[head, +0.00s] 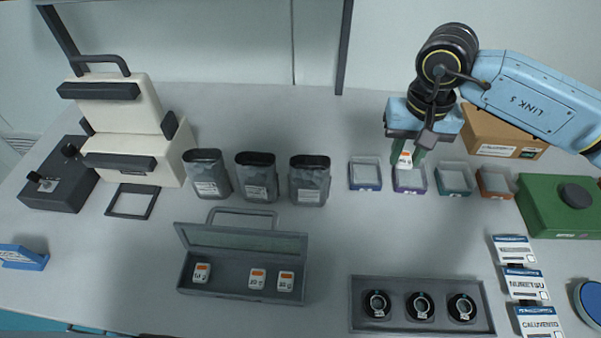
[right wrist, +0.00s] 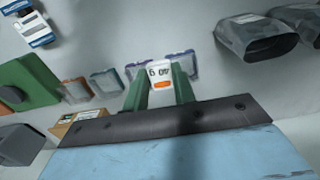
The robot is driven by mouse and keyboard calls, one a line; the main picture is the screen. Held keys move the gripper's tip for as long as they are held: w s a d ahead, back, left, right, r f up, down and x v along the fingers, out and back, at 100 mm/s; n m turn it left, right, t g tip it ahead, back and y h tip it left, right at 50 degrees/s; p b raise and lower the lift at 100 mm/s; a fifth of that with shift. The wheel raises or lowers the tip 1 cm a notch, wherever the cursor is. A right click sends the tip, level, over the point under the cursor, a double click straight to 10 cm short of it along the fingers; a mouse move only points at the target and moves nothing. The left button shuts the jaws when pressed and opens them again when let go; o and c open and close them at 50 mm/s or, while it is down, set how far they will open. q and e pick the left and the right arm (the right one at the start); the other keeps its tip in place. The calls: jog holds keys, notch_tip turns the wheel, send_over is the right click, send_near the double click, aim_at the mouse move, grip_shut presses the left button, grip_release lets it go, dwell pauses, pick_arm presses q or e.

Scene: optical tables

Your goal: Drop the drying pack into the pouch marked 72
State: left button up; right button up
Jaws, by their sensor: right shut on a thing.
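My right gripper (head: 406,157) is shut on a drying pack (head: 404,160), white with an orange patch. In the right wrist view the pack (right wrist: 160,75) sits between the green fingers and its print looks like "40 g". The gripper holds it over or just behind the purple-rimmed tray (head: 410,189). Three dark grey open-topped pouches stand to the left: a left one (head: 207,177), a middle one (head: 256,178) and a right one (head: 309,181). Their labels are too small to read, so I cannot tell which is marked 72. My left gripper is not in view.
A grey case (head: 242,245) holds three more packs. Blue-rimmed (head: 365,187), teal-rimmed (head: 455,193) and orange-rimmed (head: 496,197) trays flank the purple one. A cardboard box (head: 505,137) and green block (head: 560,222) stand right. A ring tray (head: 365,322) lies in front.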

jog(key=w+a+r+p, duration=0.2)
jog(key=a+r+p, duration=0.1)
jog(key=a, duration=1.2)
jog(key=shift+w+a+f+b, duration=0.15)
jog(key=shift+f+b, duration=0.2)
jog(key=shift+f, duration=0.55)
jog(key=shift+s+a+f+b, duration=0.1)
jog(key=shift+f+b, duration=0.2)
jog(key=shift+f, duration=0.65)
jog(key=shift+w+a+f+b, duration=0.15)
jog(key=shift+f+b, duration=0.2)
jog(key=shift+f, duration=0.55)
jog(key=o, duration=1)
notch_tip(320, 180, up, 13)
jog(key=shift+r+b, duration=0.2)
jog(key=shift+b, duration=0.4)
jog(key=shift+s, duration=0.15)
